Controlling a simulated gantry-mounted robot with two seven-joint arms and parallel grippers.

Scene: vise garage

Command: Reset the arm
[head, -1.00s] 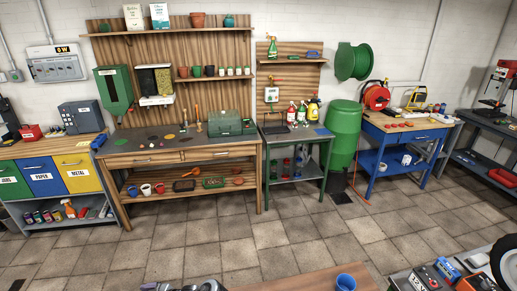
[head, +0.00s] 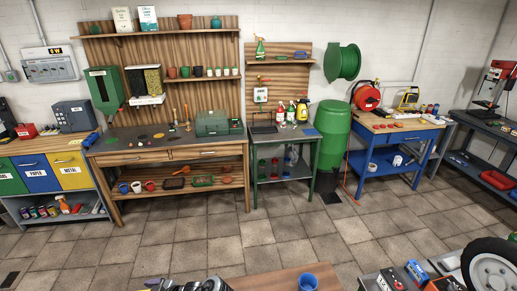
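Neither of my grippers nor any arm can be clearly made out in the head view. Dark and grey metal parts (head: 195,286) show at the bottom edge, cut off by the frame; I cannot tell what they belong to. Just right of them is the near end of a wooden tabletop (head: 272,279), with a blue cup (head: 308,283) standing near its right edge.
A potting bench (head: 165,153) stands against the back wall, with a green barrel (head: 333,135) and a blue workbench (head: 395,150) to its right. A black wheel (head: 492,262) and small boxes are at the lower right. The tiled floor (head: 220,230) between is clear.

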